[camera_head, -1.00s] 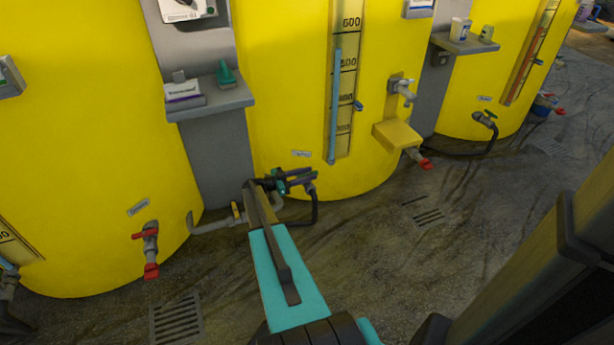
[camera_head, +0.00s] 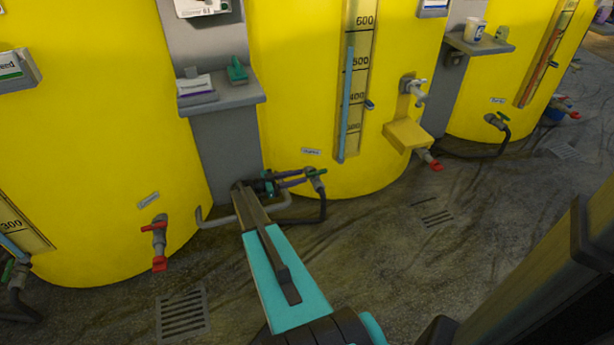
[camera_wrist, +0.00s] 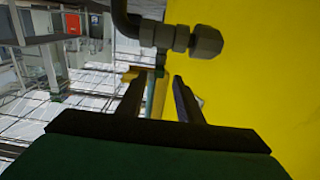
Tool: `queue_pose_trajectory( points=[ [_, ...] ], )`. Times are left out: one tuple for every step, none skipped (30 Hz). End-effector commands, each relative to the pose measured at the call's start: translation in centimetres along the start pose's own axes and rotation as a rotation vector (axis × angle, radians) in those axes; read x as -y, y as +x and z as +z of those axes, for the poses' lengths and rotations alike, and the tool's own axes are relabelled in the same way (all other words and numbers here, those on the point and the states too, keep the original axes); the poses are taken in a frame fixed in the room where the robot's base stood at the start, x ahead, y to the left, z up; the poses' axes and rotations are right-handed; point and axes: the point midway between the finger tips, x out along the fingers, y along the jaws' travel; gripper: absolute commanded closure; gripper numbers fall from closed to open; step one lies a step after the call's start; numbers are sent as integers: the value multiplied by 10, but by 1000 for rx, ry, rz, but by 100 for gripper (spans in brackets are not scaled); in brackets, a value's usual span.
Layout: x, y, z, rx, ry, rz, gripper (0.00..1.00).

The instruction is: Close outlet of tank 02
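Three large yellow tanks stand in a row; their number marks cannot be read, so I cannot tell which is tank 02. At the foot of the middle tank (camera_head: 290,110) is an outlet valve (camera_head: 316,184) with a green lever handle (camera_head: 317,171) and a dark hose. My gripper (camera_head: 297,179) reaches to this valve from the left, its tips close to the handle; contact cannot be told. In the wrist view my gripper (camera_wrist: 160,97) is open, its fingers apart, with a thin green and yellow strip between them. A grey pipe fitting (camera_wrist: 178,38) lies just beyond the fingers.
The left tank (camera_head: 90,140) has a red-handled tap (camera_head: 157,240). A yellow ledge (camera_head: 407,135) and a red-ended tap (camera_head: 431,160) stick out right of the valve. A grey shelf (camera_head: 220,106) hangs above my arm. The floor in front is clear, with drain grates (camera_head: 183,314).

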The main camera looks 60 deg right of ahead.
Motion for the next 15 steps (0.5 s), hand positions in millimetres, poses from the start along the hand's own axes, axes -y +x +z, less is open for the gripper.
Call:
queue_pose_trajectory(
  points=[
    [0, -9, 1, 0, 0, -2, 67],
    [1, -13, 1, 0, 0, -3, 67],
    [1, -18, 1, 0, 0, -3, 67],
    [1, -21, 1, 0, 0, -3, 67],
    [1, -24, 1, 0, 0, -2, 67],
    [1, -27, 1, 0, 0, -2, 67],
    [1, -29, 1, 0, 0, -1, 67],
    [1, -31, 0, 0, 0, -1, 67],
    [1, -33, 0, 0, 0, -1, 67],
    [1, -34, 0, 0, 0, -1, 67],
    [1, -35, 0, 0, 0, -1, 67],
    [1, -36, 0, 0, 0, -1, 67],
    [1, -36, 0, 0, 0, -1, 67],
    [1, -36, 0, 0, 0, -1, 67],
    [1, -36, 0, 0, 0, -1, 67]
  ],
)
